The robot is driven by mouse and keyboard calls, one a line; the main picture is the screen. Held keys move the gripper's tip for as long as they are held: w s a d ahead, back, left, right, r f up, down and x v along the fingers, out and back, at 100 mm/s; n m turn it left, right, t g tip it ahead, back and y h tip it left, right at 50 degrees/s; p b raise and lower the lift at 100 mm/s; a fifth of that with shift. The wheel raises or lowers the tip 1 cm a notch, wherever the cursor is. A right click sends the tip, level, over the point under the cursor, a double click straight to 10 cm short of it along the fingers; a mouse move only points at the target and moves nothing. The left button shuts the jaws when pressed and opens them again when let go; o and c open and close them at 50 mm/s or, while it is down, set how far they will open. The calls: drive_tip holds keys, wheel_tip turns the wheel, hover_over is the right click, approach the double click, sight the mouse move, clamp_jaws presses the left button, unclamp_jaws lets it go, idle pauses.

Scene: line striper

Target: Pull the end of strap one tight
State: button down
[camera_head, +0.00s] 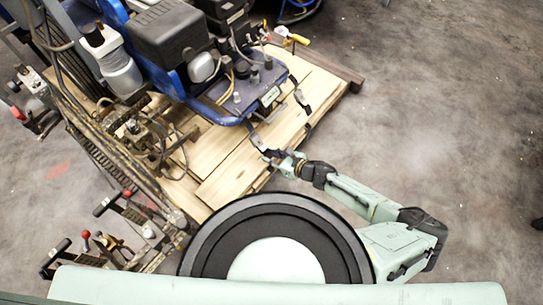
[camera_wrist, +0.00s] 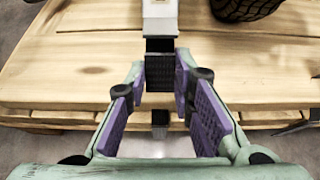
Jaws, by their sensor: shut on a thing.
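A dark strap (camera_wrist: 159,72) hangs over the edge of the wooden pallet, below a light metal buckle (camera_wrist: 160,18). My gripper (camera_wrist: 160,88) is shut on this strap, with its purple finger pads on either side of it. In the head view my gripper (camera_head: 272,157) is at the pallet's front edge, at the lower end of the strap (camera_head: 254,136) that comes down from the blue machine. A second dark strap (camera_head: 306,112) hangs farther right, apart from my gripper. No label shows which is strap one.
The blue line striper (camera_head: 215,100) with its engine stands on the wooden pallet (camera_head: 240,170). Levers and hoses (camera_head: 130,200) crowd the left side. A tyre (camera_wrist: 245,8) shows at the top of the wrist view. The grey floor (camera_head: 430,100) to the right is clear.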

drive_tip(key=s+d+f+b, duration=0.2)
drive_tip(key=d+f+b, duration=0.1)
drive_tip(key=f+b, duration=0.3)
drive_tip(key=shift+f, duration=0.5)
drive_tip(key=c, duration=1.3)
unclamp_jaws()
drive_tip(key=shift+r, duration=0.2)
drive_tip(key=shift+o, duration=0.4)
drive_tip(key=shift+a, duration=0.1)
drive_tip(key=shift+o, duration=1.2)
drive_tip(key=shift+r, duration=0.1)
drive_tip(key=p+v, duration=0.2)
drive_tip(key=v, duration=0.5)
